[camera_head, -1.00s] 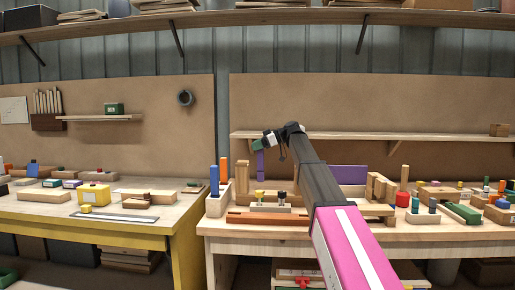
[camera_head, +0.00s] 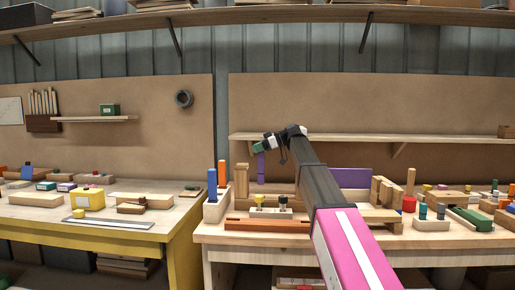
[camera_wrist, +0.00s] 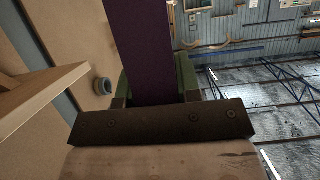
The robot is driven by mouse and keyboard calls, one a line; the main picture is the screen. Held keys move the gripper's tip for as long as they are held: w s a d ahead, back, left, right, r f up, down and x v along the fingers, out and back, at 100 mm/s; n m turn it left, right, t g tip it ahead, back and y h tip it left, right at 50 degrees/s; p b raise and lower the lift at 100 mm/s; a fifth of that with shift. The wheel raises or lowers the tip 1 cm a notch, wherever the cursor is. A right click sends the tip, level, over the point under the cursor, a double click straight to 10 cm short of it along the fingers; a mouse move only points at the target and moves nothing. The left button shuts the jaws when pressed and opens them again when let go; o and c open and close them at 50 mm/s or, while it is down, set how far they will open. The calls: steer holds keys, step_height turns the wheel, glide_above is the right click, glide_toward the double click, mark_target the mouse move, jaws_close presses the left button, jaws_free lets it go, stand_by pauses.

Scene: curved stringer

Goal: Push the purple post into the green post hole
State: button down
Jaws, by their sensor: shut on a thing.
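My gripper (camera_head: 259,147) is shut on the purple post (camera_head: 261,168), which hangs upright below the green fingertips over the back of the right bench. In the wrist view the purple post (camera_wrist: 143,50) runs up between the two green fingers of my gripper (camera_wrist: 155,85). The post's lower end shows near the wooden parts on the bench, and I cannot tell whether it touches anything. I cannot make out the green post hole in either view. My dark arm hides part of the bench right of the post.
A tray (camera_head: 216,210) with blue and orange posts stands left. A light wooden upright (camera_head: 241,180) and a block with yellow and black knobs (camera_head: 270,212) are close to the post. A purple panel (camera_head: 350,178) stands behind my arm. A shelf (camera_head: 420,137) runs behind.

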steer(key=shift+f, duration=4.5)
steer(key=c, duration=0.7)
jaws_free()
steer(key=shift+c, duration=0.2)
steer(key=s+a+r, duration=0.7)
steer(key=s+r, duration=0.1)
steer(key=r, duration=0.3)
steer(key=shift+s+a, duration=0.35)
steer(key=shift+a, duration=0.05)
steer(key=shift+s, duration=0.1)
